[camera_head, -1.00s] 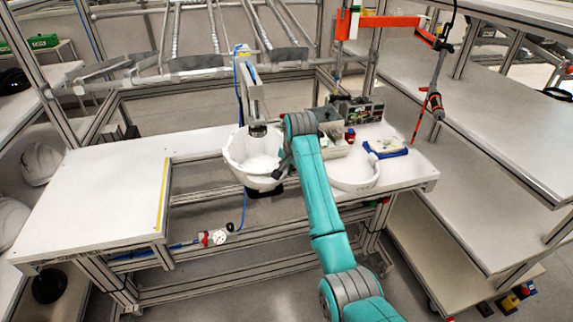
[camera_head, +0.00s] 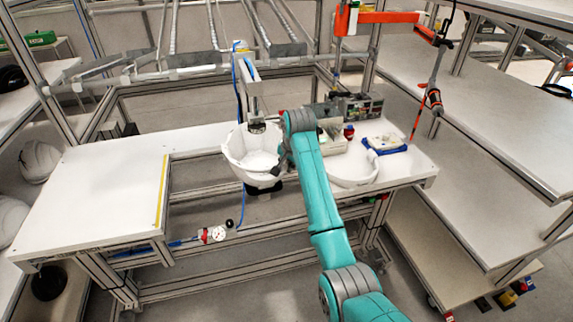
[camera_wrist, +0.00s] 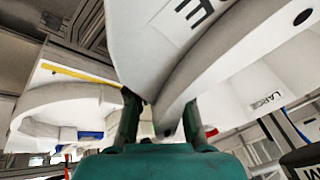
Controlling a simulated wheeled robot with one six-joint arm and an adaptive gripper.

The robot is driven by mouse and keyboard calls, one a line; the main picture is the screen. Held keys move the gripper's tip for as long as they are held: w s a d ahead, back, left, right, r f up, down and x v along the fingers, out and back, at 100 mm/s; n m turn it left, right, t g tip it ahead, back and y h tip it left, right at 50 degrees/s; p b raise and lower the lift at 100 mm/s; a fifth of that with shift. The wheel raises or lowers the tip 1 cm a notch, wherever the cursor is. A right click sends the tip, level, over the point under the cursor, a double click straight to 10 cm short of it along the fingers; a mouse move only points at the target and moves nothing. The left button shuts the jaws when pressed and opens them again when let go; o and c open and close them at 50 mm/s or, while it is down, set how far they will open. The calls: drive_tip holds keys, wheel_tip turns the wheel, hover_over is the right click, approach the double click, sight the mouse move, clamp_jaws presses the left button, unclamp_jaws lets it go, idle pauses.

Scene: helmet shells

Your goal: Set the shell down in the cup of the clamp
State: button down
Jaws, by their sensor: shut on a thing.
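The white helmet shell (camera_head: 250,165) shows open side up at the gap in the workbench, below the upright clamp (camera_head: 253,92). The clamp's dark head (camera_head: 257,127) is at the shell's far rim. A black part, perhaps the cup (camera_head: 264,188), shows under the shell; most of it is hidden, and I cannot tell whether they touch. In the wrist view my gripper (camera_wrist: 162,108) is shut on the rim of the shell (camera_wrist: 200,60), which has dark lettering.
A second white curved piece (camera_head: 352,171) lies on the bench to the right of my arm, near a blue-edged tray (camera_head: 385,145) and small boxes. The left bench top (camera_head: 95,200) is clear. An orange arm (camera_head: 375,17) with a hanging tool stands at the back right.

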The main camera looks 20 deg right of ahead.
drive_tip(key=shift+f, duration=0.1)
drive_tip(key=c, duration=1)
unclamp_jaws()
drive_tip(key=v, duration=1.2)
